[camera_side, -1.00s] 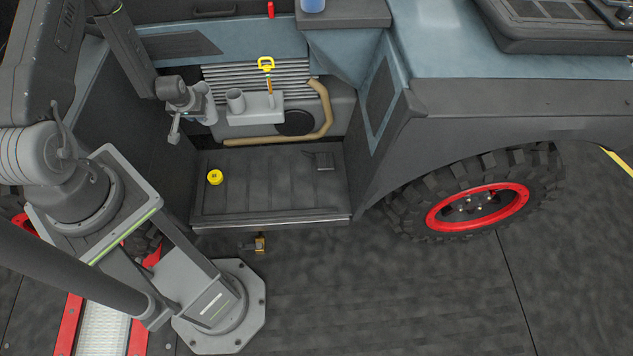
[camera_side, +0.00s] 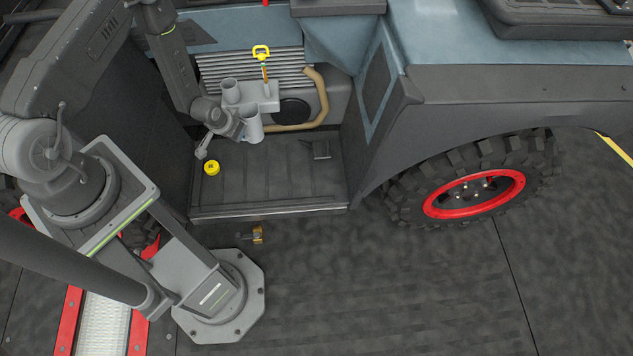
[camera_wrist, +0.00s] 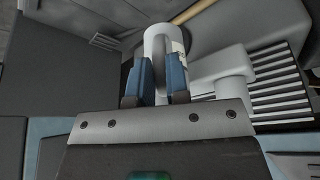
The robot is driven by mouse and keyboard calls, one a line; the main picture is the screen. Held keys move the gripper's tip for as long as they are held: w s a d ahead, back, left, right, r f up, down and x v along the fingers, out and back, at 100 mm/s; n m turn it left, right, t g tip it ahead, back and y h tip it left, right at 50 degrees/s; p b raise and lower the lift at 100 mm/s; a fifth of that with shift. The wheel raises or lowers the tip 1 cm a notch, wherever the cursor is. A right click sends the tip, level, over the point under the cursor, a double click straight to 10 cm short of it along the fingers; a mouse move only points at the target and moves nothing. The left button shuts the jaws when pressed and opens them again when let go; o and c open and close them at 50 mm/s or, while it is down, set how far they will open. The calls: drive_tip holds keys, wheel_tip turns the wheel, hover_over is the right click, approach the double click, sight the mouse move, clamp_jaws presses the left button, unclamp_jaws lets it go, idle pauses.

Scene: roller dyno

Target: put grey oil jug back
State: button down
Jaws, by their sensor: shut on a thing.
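A grey oil jug (camera_side: 253,126) hangs in my gripper (camera_side: 233,125) above the step of the vehicle, just in front of the engine block. In the wrist view the jug (camera_wrist: 157,40) shows as a pale curved shape with a small label, and my gripper's blue fingers (camera_wrist: 157,82) are closed on it. The jug looks roughly upright in the side view. Its base appears clear of the step, though the exact gap is hard to tell.
A grey filler tube (camera_side: 231,91) and a yellow-handled dipstick (camera_side: 261,53) stand on the engine behind the jug. A tan hose (camera_side: 318,95) curves to the right. A yellow cap (camera_side: 211,168) lies on the step (camera_side: 270,185), whose middle is bare.

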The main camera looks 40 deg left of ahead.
drive_tip(key=w+d+f+m, duration=0.1)
drive_tip(key=w+d+f, duration=0.2)
drive_tip(key=d+f, duration=0.4)
drive_tip(key=w+d+f+m+h, duration=0.1)
drive_tip(key=w+d+f, duration=0.2)
drive_tip(key=d+f, duration=0.4)
drive_tip(key=shift+d+f, duration=0.4)
drive_tip(key=shift+d, duration=2.4)
drive_tip(key=shift+f, duration=0.15)
drive_tip(key=c, duration=1.1)
unclamp_jaws()
